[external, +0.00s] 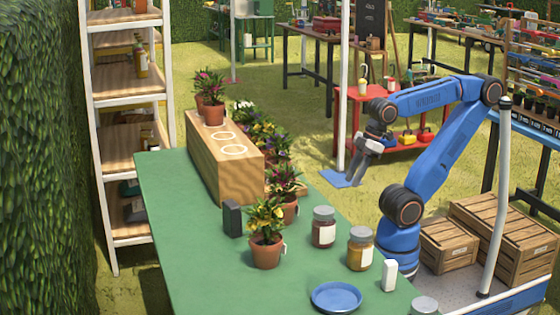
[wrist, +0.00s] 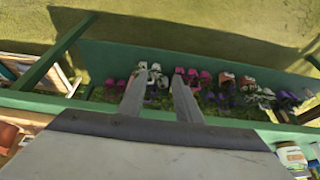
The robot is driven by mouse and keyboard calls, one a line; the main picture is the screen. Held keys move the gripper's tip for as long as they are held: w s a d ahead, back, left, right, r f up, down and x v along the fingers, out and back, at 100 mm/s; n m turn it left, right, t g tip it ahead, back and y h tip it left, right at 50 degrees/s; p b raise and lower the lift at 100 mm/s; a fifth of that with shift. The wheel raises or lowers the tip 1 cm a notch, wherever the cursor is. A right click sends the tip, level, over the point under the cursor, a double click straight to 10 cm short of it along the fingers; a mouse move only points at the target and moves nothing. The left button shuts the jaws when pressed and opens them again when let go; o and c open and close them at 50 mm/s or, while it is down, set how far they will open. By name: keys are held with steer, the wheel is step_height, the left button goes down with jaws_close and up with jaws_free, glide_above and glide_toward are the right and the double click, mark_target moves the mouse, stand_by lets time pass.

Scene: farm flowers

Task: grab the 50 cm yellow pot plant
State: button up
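A plant with yellow flowers in a terracotta pot (external: 266,252) stands upright near the front of the green table, with a small white tag on its side. More yellow blooms (external: 265,133) show in the row of potted plants beside the wooden box, partly hidden. I cannot read any height on the tags. My gripper (external: 358,168) is in the air to the right of the table, apart from all the plants. In the wrist view its two fingers (wrist: 160,78) are spread with nothing between them. Beyond them lies a row of pink, white and purple flowers (wrist: 205,90).
The wooden box (external: 235,172) with round holes carries potted plants at its far end. A dark block (external: 232,218), jars (external: 324,227) (external: 360,249), a blue dish (external: 336,297) and a white bottle (external: 389,275) stand on the green table (external: 185,250). Its left part is clear.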

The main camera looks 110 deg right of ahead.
steer(key=o, duration=1.5)
